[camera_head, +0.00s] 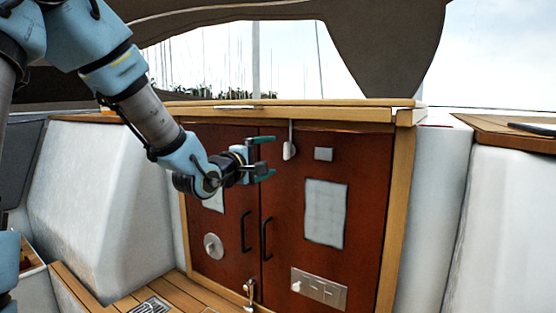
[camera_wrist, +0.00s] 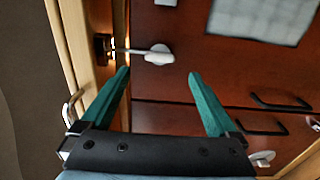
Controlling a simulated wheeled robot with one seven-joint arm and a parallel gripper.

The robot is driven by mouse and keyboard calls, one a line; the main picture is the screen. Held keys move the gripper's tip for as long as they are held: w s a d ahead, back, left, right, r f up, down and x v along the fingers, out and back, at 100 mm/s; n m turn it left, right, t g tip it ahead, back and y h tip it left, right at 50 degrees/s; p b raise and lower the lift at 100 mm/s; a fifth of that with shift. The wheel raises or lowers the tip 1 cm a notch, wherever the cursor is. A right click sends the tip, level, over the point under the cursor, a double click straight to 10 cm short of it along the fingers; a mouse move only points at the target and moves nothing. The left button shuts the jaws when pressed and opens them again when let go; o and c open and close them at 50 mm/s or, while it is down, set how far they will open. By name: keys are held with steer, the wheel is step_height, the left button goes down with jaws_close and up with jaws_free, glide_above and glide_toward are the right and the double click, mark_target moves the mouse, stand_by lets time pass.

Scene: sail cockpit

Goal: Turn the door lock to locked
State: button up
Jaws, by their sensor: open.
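The door lock is a white hanging lever (camera_head: 289,150) at the top of the seam between two red-brown doors. In the wrist view, which is turned sideways, the lock's pale rounded end (camera_wrist: 158,54) lies just beyond the fingertips, between their lines. A thin stem joins it to a dark bracket on the wooden frame. My gripper (camera_head: 268,157) is open and empty, with green fingers, just left of the lever in the head view. Its fingers (camera_wrist: 158,73) show apart in the wrist view. No contact with the lever is visible.
The right door (camera_head: 285,210) bears a pale panel (camera_head: 324,213), a small plate (camera_head: 323,154) and a switch plate (camera_head: 318,287). Dark handles (camera_head: 266,239) flank the seam lower down. A wooden ledge (camera_head: 300,113) runs above. White walls stand at both sides.

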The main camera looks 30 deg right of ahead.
steer(key=v, duration=0.3)
steer(key=shift+s+a, duration=0.2)
steer(key=shift+a, duration=0.15)
steer(key=w+a+f+m+y, duration=0.2)
steer(key=a+f+y, duration=0.45)
steer(key=a, duration=0.35)
steer(key=w+a+f+m+y, duration=0.1)
steer(key=w+a+f+y, duration=0.3)
steer(key=a+f, duration=0.5)
steer(key=s+a+f+m+g+y, duration=0.1)
steer(key=s+a+f+g+y, duration=0.1)
steer(key=s+a, duration=0.5)
steer(key=s+a+f+m+g+y, duration=0.2)
steer(key=s+a, duration=0.5)
steer(key=a, duration=0.4)
step_height(320, 180, down, 2)
steer(key=g+y, duration=0.1)
steer(key=g, duration=0.1)
steer(key=shift+s+f+m+g, duration=0.15)
steer(key=shift+m+g, duration=0.15)
